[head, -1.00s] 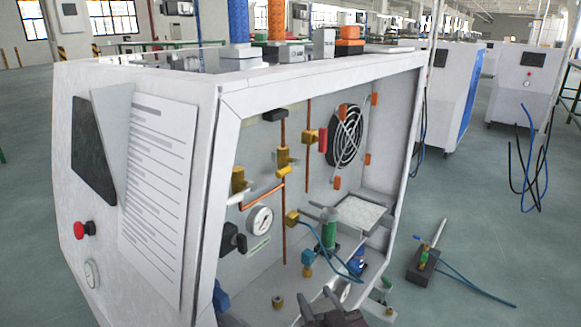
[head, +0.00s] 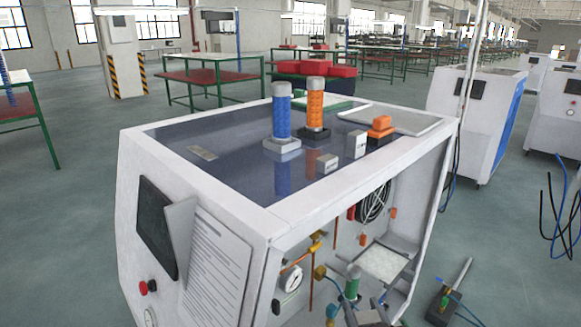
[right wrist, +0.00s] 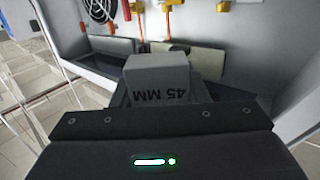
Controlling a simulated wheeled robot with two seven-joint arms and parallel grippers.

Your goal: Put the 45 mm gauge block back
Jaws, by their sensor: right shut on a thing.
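The 45 mm gauge block (right wrist: 158,72) is a grey block in the right wrist view, with "45 MM" upside down on its face. My right gripper (right wrist: 160,98) is shut on it. In the head view my right gripper (head: 368,314) shows only partly at the bottom edge, in front of the open cabinet (head: 290,215); I cannot make out the block there. Two small grey blocks (head: 327,164) (head: 356,144) stand on the cabinet's dark top (head: 225,165). My left gripper is not in view.
A blue post (head: 282,112), an orange post (head: 315,105) and an orange block (head: 381,125) stand on the top. Inside the cabinet are a pale tray (head: 382,262), a gauge (head: 291,279), a fan (head: 373,203) and pipes. A dark tool (head: 440,305) lies on the floor at right.

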